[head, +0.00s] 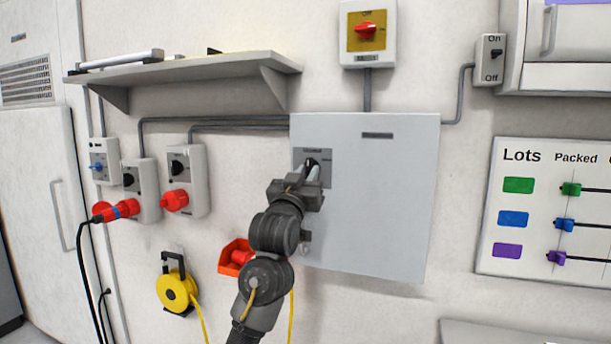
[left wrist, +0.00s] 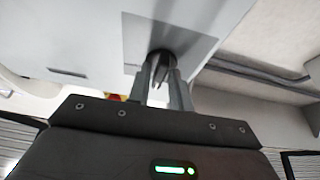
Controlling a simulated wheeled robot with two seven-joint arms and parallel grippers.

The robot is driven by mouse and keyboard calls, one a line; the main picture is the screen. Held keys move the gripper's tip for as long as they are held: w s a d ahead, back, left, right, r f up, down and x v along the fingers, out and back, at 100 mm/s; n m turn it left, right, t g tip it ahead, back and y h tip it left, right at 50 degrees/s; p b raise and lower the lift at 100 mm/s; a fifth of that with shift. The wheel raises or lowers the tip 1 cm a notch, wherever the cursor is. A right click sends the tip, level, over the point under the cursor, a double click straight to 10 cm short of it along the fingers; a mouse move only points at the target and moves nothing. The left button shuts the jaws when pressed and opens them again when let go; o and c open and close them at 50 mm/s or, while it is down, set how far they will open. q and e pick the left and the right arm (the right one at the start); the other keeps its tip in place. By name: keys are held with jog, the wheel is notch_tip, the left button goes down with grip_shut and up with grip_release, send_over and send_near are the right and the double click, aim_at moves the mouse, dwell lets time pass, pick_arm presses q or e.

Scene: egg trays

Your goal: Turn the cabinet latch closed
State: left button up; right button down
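The grey wall cabinet (head: 385,210) is in the middle of the head view, its door flush. Its latch is a black knob (head: 311,162) on a darker grey plate (head: 325,179) at the upper left of the door. The left wrist view shows the knob (left wrist: 161,57) and plate (left wrist: 190,42) close up. My left gripper (head: 312,172) is at the latch, its two fingers (left wrist: 161,80) on either side of the knob's dark handle. Whether they press on it cannot be told. The fingers partly hide the knob. My right gripper is not in view.
A red-and-yellow switch (head: 367,30) is above the cabinet. Socket boxes (head: 185,180) with red plugs, a shelf (head: 190,65) and a yellow cable reel (head: 175,287) are to the left. A red-orange holder (head: 236,257) is beside my arm. A lots board (head: 550,205) hangs right.

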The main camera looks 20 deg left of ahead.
pick_arm(q)
jog(key=shift+o, duration=1)
